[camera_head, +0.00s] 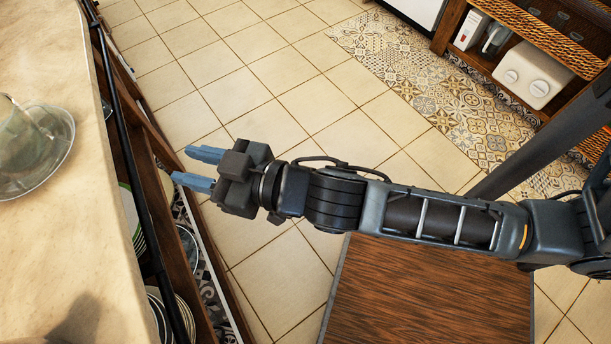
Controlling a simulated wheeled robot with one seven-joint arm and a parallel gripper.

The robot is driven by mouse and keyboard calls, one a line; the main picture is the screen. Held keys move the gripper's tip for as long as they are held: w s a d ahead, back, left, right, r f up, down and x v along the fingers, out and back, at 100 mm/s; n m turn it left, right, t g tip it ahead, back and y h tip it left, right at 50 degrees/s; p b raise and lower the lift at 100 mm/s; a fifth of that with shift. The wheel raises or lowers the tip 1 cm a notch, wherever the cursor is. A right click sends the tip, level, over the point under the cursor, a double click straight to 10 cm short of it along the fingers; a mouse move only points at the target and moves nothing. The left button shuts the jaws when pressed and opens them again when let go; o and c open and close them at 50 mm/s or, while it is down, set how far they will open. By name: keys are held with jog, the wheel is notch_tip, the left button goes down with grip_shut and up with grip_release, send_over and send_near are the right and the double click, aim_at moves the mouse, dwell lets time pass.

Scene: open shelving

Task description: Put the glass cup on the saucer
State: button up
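A clear glass saucer (58,158) lies on the pale countertop at the left edge of the picture. A greenish glass cup (14,135) shows at the same place, cut off by the picture's edge. It overlaps the saucer in view, but I cannot tell for sure whether it rests on it or stands beside it. My gripper (182,165) is in the middle left, over the tiled floor and to the right of the counter. Its two blue-grey fingers point left and are apart, with nothing between them.
The countertop (75,240) has a dark rail along its edge. Below it are open shelves with stacked plates (168,310). Tiled floor (265,55) is clear behind my arm. A wooden shelf unit with a white appliance (533,75) stands at the upper right.

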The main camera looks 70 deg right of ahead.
jog(key=s+d+r+g, duration=0.1)
jog(key=s, duration=1)
jog(key=s+d+r, duration=0.1)
jog(key=s, duration=1)
jog(key=shift+s+r+m+g, duration=0.3)
jog(key=shift+s+g, duration=0.1)
